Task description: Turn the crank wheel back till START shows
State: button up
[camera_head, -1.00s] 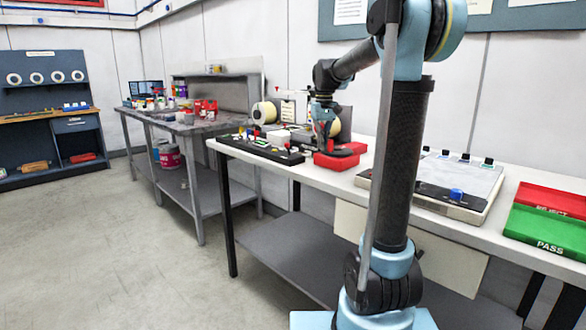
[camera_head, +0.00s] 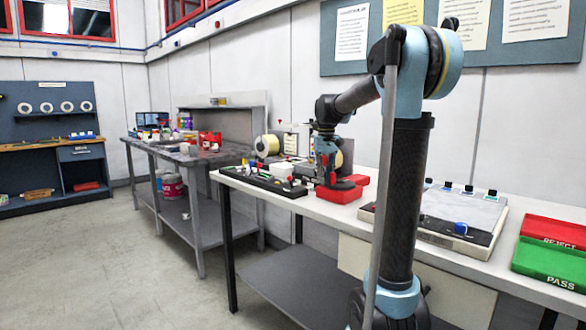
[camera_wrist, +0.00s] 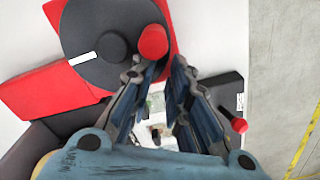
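The crank wheel (camera_wrist: 95,42) is a black disc with a dark hub and a white strip near its edge, on a red base in the wrist view. Its red crank knob (camera_wrist: 153,42) stands at the right side of the disc. My gripper (camera_wrist: 158,66) has its two fingers apart, with the knob just beyond and between the tips; contact cannot be told. In the head view my gripper (camera_head: 327,178) is low over the red base (camera_head: 338,194), hiding part of the wheel. No START mark is readable.
A black panel with small knobs (camera_head: 262,181) lies left of the red base. A grey-topped device with a blue knob (camera_head: 460,228) and the red REJECT and green PASS trays (camera_head: 548,262) are to the right. A second bench (camera_head: 190,157) stands behind left.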

jog(key=o, duration=0.3)
jog(key=shift+o, duration=0.2)
jog(key=shift+r, duration=0.1)
notch_tip(320, 180, up, 9)
dwell(0.8)
